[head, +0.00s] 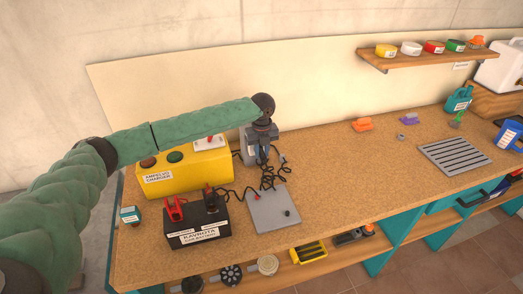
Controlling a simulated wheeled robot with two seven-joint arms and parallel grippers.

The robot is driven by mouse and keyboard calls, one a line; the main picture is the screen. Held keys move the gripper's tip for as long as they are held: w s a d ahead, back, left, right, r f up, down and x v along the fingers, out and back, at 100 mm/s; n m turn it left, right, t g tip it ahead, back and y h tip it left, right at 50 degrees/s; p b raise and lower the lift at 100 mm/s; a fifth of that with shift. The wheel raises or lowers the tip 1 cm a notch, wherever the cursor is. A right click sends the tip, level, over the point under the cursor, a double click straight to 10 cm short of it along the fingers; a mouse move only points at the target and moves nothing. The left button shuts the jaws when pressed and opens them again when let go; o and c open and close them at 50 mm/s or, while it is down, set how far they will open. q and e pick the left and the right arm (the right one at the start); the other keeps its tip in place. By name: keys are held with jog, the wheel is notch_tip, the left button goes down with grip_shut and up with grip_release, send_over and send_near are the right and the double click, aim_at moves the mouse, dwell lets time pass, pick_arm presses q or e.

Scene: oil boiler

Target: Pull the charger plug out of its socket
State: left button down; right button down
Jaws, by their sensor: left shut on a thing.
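My left gripper (263,157) points down beside a grey box (244,148) at the right end of the yellow charger, which looks like the socket. It is shut on the charger plug, which is mostly hidden between its fingers. I cannot tell whether the plug is still in the socket. A tangled black cable (270,180) hangs just below the gripper. The yellow charger (208,171) has a red-and-green-knobbed top and stands on the bench. My right gripper is not in view.
A black battery (198,238) with red and black clamps stands in front of the charger. A grey plate (272,213) lies to its right. The wooden bench (350,180) is clear beyond it, up to a slotted grate (454,155). A shelf (430,57) is on the wall.

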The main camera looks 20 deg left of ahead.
pick_arm(q)
jog(key=s+d+p, duration=0.1)
jog(key=s, duration=0.1)
jog(key=s+d+p, duration=0.1)
jog(key=s, duration=0.1)
jog(key=shift+d+p, duration=0.3)
jog(key=shift+d, duration=0.05)
dwell(0.8)
